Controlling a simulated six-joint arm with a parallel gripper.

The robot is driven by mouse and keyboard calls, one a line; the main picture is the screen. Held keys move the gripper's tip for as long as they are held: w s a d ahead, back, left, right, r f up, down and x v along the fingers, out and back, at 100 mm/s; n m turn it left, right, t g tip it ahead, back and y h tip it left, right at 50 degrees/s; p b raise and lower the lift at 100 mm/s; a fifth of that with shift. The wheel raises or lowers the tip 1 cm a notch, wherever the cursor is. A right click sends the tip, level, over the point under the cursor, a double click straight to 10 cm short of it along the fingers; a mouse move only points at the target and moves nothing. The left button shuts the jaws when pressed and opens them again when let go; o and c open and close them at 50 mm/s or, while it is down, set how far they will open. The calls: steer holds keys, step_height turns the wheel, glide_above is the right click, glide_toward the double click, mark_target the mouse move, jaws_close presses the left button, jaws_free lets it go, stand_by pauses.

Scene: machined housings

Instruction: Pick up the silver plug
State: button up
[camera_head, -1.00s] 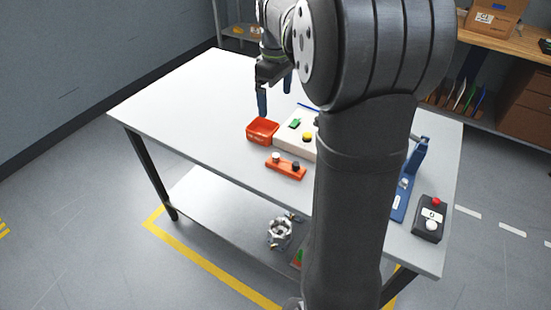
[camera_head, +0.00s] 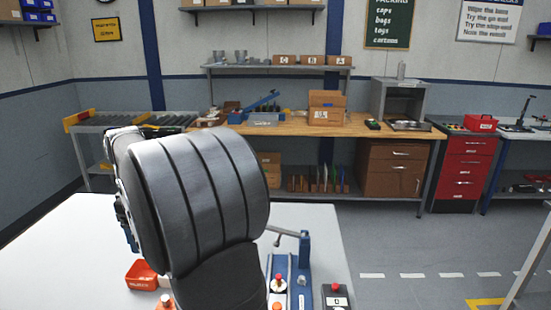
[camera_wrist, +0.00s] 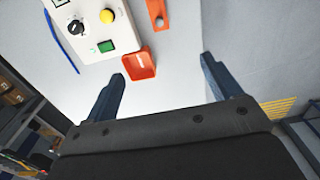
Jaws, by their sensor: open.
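In the wrist view, a small round pale, silvery plug (camera_wrist: 160,21) stands on an orange block (camera_wrist: 155,7) at the top edge, and the rest of that block is cut off. My gripper (camera_wrist: 162,66) is open, with its two blue fingers apart and nothing between them. The plug lies beyond the fingertips, not between them. In the head view, the orange block (camera_head: 164,306) shows only partly at the bottom edge, beside my arm. My gripper is hidden behind my arm there.
A red bin (camera_wrist: 140,74) lies just beyond the left finger. A pale control box (camera_wrist: 120,44) with a green button, yellow knob and dark dial stands beside it. A blue clamp fixture (camera_head: 304,250) and a black button box (camera_head: 335,300) stand at the right. The white table's left side is clear.

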steer(key=c, duration=0.7)
steer(key=f, duration=1.6)
steer(key=shift+w+a+f, duration=0.3)
steer(key=shift+w+a, duration=0.05)
steer(key=shift+a, duration=0.05)
steer(key=shift+s+d+f, duration=0.15)
steer(key=shift+f, duration=1.5)
steer(key=shift+s+d+f, duration=0.1)
steer(key=shift+f, duration=1.5)
